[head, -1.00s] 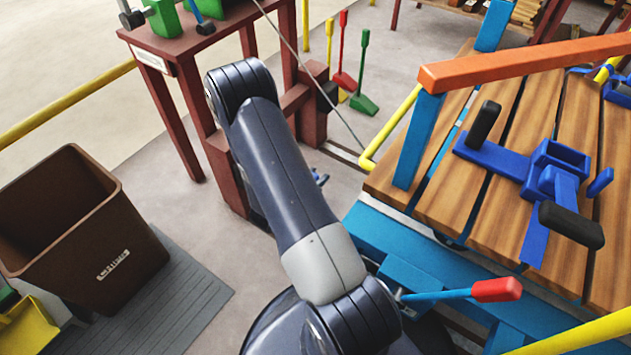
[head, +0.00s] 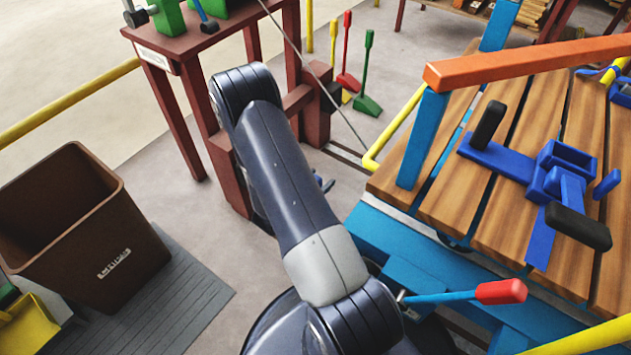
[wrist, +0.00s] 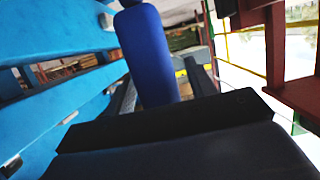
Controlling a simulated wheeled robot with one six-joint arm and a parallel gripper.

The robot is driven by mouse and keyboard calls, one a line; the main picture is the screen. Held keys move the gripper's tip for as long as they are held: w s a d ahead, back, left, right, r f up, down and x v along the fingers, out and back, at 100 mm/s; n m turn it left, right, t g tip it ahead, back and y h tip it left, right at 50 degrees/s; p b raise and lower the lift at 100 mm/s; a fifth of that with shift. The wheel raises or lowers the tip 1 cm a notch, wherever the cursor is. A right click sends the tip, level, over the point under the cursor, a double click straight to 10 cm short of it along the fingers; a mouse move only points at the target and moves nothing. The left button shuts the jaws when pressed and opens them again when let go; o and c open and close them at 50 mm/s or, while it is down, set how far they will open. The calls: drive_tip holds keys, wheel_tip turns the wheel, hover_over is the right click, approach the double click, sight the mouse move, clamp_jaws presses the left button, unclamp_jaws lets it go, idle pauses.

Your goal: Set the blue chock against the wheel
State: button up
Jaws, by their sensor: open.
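My gripper (wrist: 162,82) shows in the wrist view with its two dark fingers apart. A dark blue rounded bar (wrist: 147,55) stands between or just beyond the fingers. I cannot tell whether it touches them, or whether it is part of the blue chock. In the head view my arm hides the gripper.
A blue cart (head: 390,245) with a wooden plank deck fills the right, with a red-tipped lever (head: 500,292) at its near side. It also lines the left of the wrist view (wrist: 60,75). A dark red stand (head: 230,175) and brown bin (head: 85,230) are left.

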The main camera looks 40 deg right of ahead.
drive_tip(key=shift+r, duration=0.2)
drive_tip(key=p+v, duration=0.3)
drive_tip(key=v, duration=0.9)
drive_tip(key=shift+f, duration=0.1)
drive_tip(key=b+x, duration=0.2)
drive_tip(key=x, duration=1)
drive_tip(key=shift+b, duration=0.4)
